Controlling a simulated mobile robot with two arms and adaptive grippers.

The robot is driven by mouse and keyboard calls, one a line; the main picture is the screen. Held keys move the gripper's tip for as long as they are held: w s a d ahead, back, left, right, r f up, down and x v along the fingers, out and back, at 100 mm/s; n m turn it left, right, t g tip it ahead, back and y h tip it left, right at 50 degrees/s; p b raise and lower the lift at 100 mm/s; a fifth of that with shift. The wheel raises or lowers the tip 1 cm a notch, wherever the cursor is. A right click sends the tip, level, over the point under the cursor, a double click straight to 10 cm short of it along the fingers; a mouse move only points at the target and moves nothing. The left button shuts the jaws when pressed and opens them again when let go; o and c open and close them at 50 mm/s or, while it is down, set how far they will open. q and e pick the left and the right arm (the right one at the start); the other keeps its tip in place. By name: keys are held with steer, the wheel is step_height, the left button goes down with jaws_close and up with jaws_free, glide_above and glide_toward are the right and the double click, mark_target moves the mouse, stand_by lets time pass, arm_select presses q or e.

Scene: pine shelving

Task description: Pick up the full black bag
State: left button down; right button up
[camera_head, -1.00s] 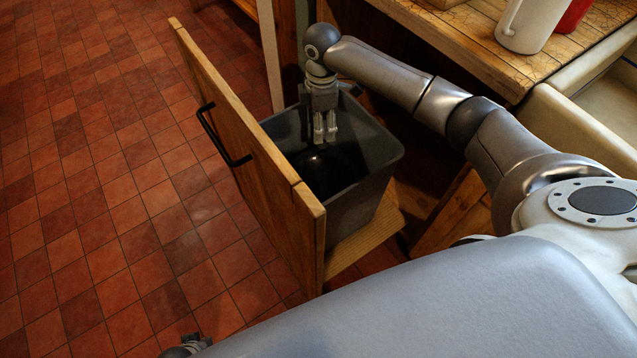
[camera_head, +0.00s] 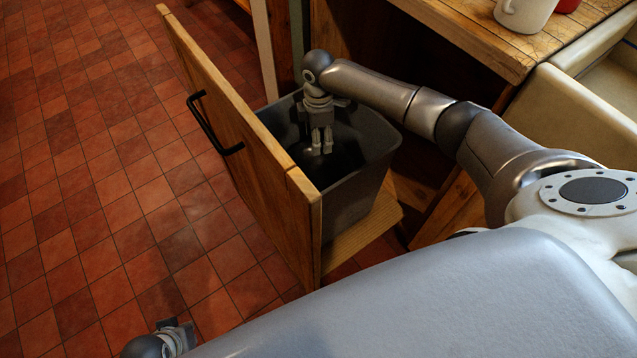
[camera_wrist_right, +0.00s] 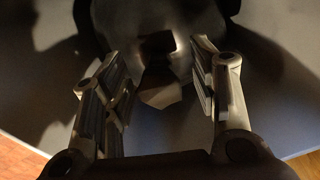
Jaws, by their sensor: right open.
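The black bag (camera_head: 345,162) is a dark, slightly shiny shape inside the grey bin, hard to make out in shadow. In the right wrist view its rounded, glossy top (camera_wrist_right: 185,22) lies ahead of the fingers. My right gripper (camera_head: 322,150) points down inside the bin's mouth, above the bag. In the wrist view its two fingers (camera_wrist_right: 157,78) are apart, with nothing clearly held between them. Whether they touch the bag cannot be told. My left gripper (camera_head: 172,335) shows only partly at the bottom left edge, and its fingers are unclear.
The grey bin (camera_head: 362,195) sits in a pulled-out wooden drawer with a tall front panel (camera_head: 245,150) and black handle (camera_head: 208,122). A wooden counter (camera_head: 470,35) with a white jug (camera_head: 525,12) and a pale sink (camera_head: 565,110) stand right. Tiled floor is clear left.

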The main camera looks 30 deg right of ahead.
steer(key=shift+f, duration=0.15)
steer(key=shift+c, duration=0.3)
jaws_close()
steer(key=shift+w, duration=0.15)
